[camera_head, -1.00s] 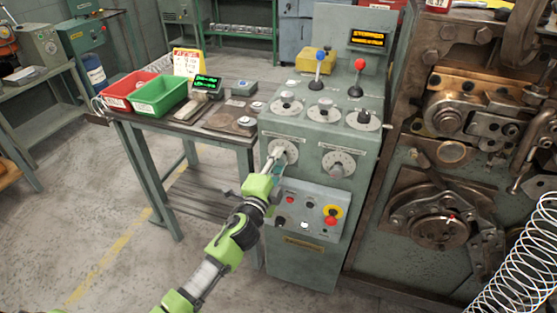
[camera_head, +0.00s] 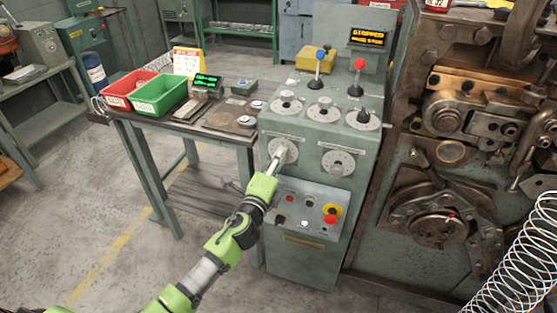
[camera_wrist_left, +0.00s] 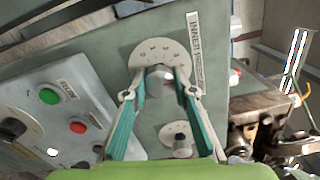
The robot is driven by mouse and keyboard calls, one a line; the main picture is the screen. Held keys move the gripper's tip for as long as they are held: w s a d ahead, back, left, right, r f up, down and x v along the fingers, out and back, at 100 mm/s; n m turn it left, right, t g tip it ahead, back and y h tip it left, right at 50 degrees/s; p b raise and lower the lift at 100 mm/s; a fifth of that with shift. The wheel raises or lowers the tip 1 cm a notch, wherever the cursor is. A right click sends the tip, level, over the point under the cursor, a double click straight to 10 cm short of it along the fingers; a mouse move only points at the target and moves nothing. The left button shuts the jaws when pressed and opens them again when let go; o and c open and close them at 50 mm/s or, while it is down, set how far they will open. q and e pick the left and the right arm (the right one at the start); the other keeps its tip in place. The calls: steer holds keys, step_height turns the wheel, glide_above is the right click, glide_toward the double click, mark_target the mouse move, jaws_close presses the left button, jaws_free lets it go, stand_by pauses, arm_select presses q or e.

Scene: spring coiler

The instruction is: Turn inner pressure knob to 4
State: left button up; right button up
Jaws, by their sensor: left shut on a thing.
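The inner pressure knob (camera_wrist_left: 160,80) shows in the left wrist view, in the middle of a pale dial plate (camera_wrist_left: 160,52) beside a label reading "INNER PRESSURE". My left gripper (camera_wrist_left: 161,90) has its two fingers on either side of the knob and is shut on it. In the head view my left gripper (camera_head: 274,163) reaches up to the left dial (camera_head: 288,148) on the front of the green console (camera_head: 305,262) and hides most of the knob. The dial's numbers are too small to read. My right gripper is out of view.
A second dial (camera_head: 338,163) sits to the right on the console. Below is a button panel with a red and yellow stop button (camera_head: 331,213). Levers with blue (camera_head: 320,54) and red (camera_head: 359,63) balls stand on top. A table with red (camera_head: 125,88) and green (camera_head: 160,95) bins is at left.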

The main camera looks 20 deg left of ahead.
arm_select(q)
steer(key=o, duration=1.1)
steer(key=s, duration=1.2)
steer(key=shift+a, duration=0.15)
